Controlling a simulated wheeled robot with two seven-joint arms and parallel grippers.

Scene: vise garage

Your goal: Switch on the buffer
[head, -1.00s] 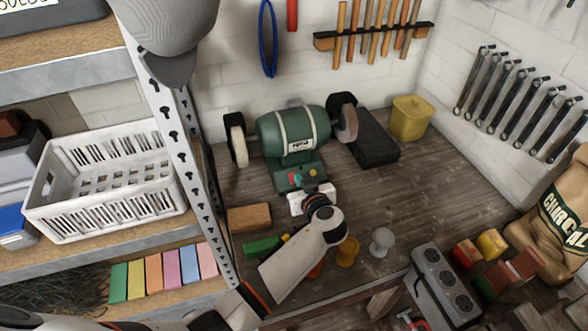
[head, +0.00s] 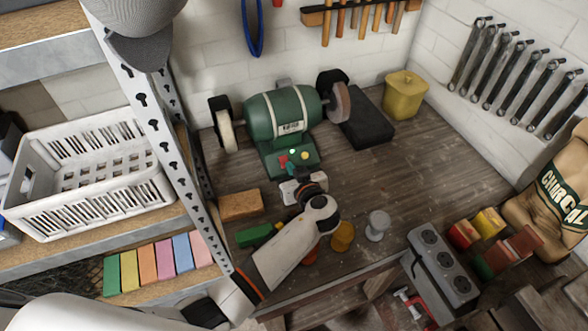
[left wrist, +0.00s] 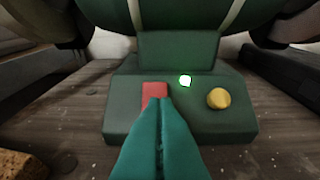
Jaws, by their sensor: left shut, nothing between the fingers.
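The green buffer (head: 275,118) stands on the wooden bench against the back wall, with a pale wheel at its left and a greyer wheel at its right. On its base, a red switch (left wrist: 153,92), a brightly lit whitish-green lamp (left wrist: 185,81) and a yellow knob (left wrist: 218,98) show in the left wrist view. My left gripper (left wrist: 159,102) is shut and empty, its teal fingertips in front of the red switch and hiding its lower part. I cannot tell whether they touch it. In the head view my left gripper (head: 288,172) is at the front of the base.
A wood block (head: 240,205) and a green block (head: 254,235) lie left of my arm. A grey knob-shaped piece (head: 377,225) stands right of it. A black box (head: 368,118) and yellow bin (head: 404,95) sit right of the buffer. A metal shelf post (head: 150,120) rises at the left.

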